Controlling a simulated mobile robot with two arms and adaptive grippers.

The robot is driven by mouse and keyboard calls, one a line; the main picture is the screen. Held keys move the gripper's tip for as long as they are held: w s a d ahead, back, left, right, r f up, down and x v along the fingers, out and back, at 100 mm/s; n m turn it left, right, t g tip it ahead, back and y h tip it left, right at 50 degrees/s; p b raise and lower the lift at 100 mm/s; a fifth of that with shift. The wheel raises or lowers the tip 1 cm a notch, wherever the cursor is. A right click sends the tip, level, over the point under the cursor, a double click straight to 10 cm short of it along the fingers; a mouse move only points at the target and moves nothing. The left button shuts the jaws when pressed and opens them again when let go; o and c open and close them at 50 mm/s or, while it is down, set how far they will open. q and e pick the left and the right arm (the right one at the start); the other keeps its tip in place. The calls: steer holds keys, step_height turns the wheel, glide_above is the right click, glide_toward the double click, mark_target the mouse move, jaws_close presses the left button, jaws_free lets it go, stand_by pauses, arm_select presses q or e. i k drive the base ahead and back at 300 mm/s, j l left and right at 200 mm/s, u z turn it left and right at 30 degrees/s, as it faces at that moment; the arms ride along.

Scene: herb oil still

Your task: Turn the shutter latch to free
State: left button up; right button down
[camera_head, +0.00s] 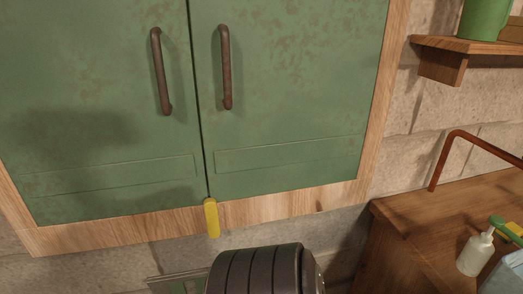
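The shutter latch (211,218) is a small yellow bar at the bottom of the seam between two closed green shutter doors. It stands almost upright, its top end at the lower edge of the doors and the rest over the wooden frame. The left door (90,100) and right door (300,90) are worn green, each with a brown vertical handle near the seam. A dark ribbed cylinder, which looks like part of my arm, shows at the bottom middle, below the latch and apart from it in the picture. Neither gripper's fingers show.
A wooden frame (120,233) surrounds the doors. At right a wooden counter (400,245) holds a white bottle (475,253) and a green-handled brush. A copper-coloured pipe (440,160) bends above it. A wall shelf (470,45) carries a green container (484,18).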

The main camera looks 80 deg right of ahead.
mark_target(210, 204)
steer(key=z, duration=2.15)
